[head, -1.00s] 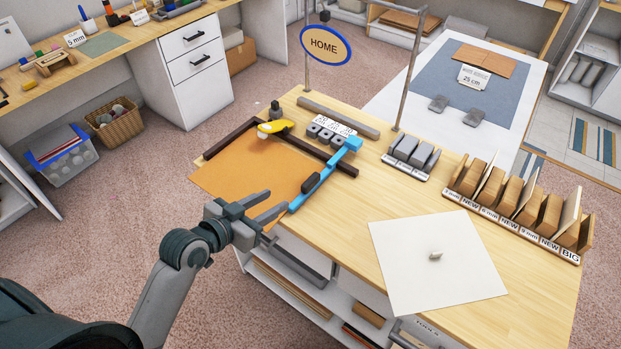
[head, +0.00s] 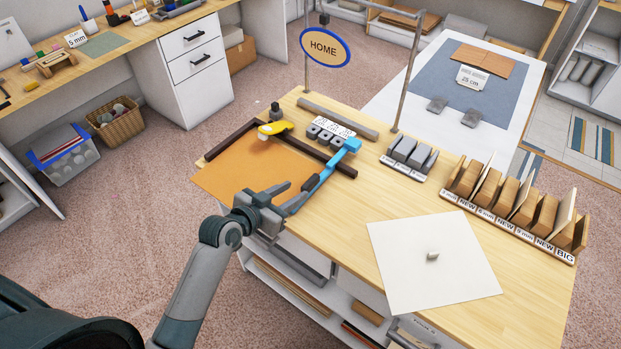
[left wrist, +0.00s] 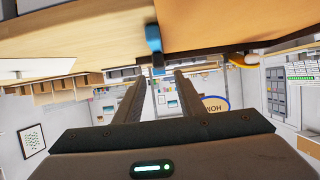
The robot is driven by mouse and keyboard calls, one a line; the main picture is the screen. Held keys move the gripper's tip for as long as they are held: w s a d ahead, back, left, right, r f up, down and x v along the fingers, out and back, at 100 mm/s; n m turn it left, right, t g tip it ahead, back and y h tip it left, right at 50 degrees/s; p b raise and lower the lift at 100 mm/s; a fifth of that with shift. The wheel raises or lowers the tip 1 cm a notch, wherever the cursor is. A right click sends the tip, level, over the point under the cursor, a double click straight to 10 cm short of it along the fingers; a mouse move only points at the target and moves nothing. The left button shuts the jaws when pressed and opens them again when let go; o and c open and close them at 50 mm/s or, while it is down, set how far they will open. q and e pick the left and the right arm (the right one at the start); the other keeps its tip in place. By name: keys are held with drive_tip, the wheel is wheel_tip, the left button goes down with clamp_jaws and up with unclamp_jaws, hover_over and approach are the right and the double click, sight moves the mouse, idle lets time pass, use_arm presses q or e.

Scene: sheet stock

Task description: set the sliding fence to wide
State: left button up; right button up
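In the left wrist view the fence's blue end (left wrist: 153,38) shows ahead of the two spread fingers (left wrist: 160,98). My right gripper is not in view.
A yellow-handled tool (head: 274,128) sits on the sheet's far edge. Grey blocks stand behind the fence. A cream sheet (head: 425,275) with a small grey piece lies on the right. A labelled wooden rack (head: 520,215) lines the right edge. A HOME sign (head: 325,47) hangs above.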

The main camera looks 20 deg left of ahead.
sight(308, 183)
use_arm(q)
drive_tip(key=p+x, duration=0.2)
drive_tip(key=x, duration=0.7)
drive_tip(key=shift+d, duration=0.1)
drive_tip(key=shift+c, duration=0.2)
clamp_jaws()
